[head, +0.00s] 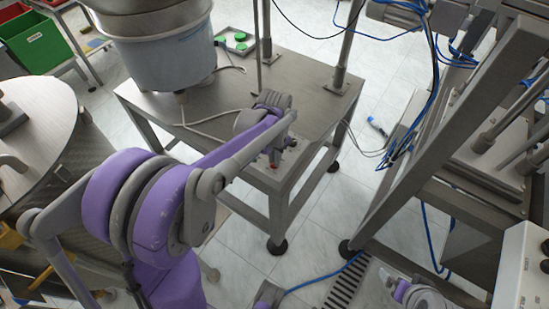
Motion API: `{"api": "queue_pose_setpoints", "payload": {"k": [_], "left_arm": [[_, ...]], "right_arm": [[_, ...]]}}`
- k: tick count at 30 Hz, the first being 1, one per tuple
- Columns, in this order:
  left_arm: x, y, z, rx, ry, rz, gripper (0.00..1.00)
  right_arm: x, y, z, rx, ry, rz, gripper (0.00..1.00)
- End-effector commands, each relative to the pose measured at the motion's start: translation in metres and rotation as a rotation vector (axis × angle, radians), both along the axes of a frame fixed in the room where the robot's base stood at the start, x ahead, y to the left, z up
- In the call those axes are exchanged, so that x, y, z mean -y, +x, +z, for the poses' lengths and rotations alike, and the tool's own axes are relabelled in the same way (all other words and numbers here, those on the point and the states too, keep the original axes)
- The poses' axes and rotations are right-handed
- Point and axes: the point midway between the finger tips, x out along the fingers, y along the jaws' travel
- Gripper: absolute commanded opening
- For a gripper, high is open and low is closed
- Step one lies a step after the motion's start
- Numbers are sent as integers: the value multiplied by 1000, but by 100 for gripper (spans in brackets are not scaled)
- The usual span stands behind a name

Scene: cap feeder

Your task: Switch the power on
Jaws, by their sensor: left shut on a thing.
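My left arm reaches from the lower left across the grey metal table to its front right corner. My left gripper (276,157) is small in the head view and is shut on a small part there, which looks like the power switch. The fingers mostly hide that part, and its position cannot be told. A small red spot (274,168) shows just below the fingers, near the table's edge. A grey and purple part of my right arm shows at the bottom right, but its gripper is not in view.
A large round feeder bowl (160,50) stands on the back left of the table (225,95). A round table (40,125) is at the left. A metal frame (455,125) with blue cables rises at the right. A white control box (522,268) is at the lower right. Tiled floor lies between.

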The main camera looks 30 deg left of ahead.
Motion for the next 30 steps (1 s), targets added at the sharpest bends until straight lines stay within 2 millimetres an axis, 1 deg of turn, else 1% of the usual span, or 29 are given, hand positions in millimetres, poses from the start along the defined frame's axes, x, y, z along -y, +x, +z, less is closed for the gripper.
{"api": "queue_pose_setpoints", "payload": {"k": [6,15,21,30], "left_arm": [[0,0,0,0,1,-193,0],[0,0,0,0,1,-390,0],[0,0,0,1,1,-462,0],[0,0,1,1,1,-497,0]], "right_arm": [[0,0,-2,-1,0,0,100],[0,-1,-3,-1,0,0,100],[0,-1,-4,-1,0,0,100],[0,-1,-4,-1,0,0,100]]}}
